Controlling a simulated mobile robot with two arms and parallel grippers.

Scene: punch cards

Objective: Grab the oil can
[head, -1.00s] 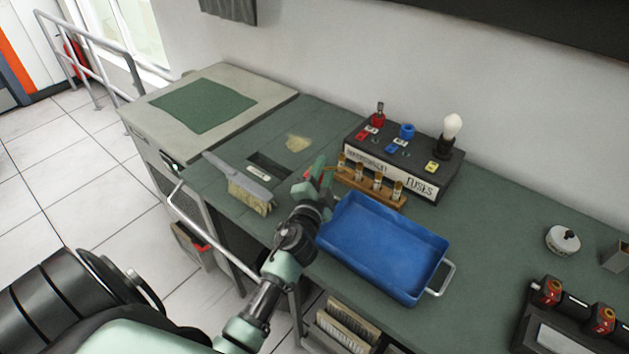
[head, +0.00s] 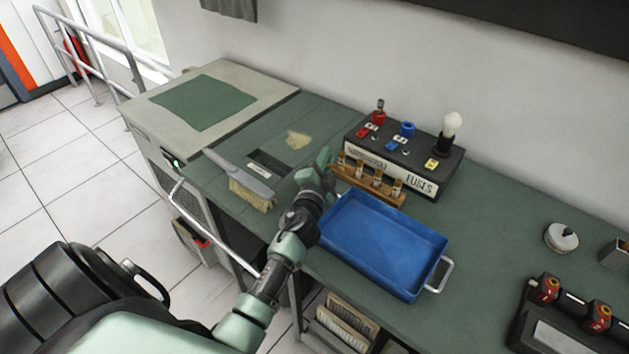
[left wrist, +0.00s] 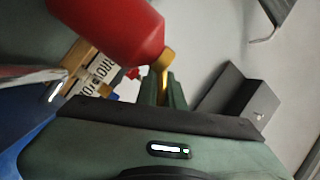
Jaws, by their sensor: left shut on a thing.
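The red oil can (left wrist: 115,35) shows large in the left wrist view, with a yellow-gold part (left wrist: 167,58) at its near end. My left gripper (left wrist: 163,90) is shut on that end, and the red body extends up and to the left from the fingers. In the head view my left gripper (head: 323,162) is over the bench, just left of the small wooden rack. There the can is hidden by my gripper and wrist. I cannot tell whether the can touches the bench. My right gripper is not in view.
A blue tray (head: 383,243) lies right of my left wrist. A wooden rack of fuses (head: 368,187) stands before a black fuse box (head: 405,160). A brush (head: 245,185) lies to the left. The bench right of the tray is clear up to a white round pot (head: 561,238).

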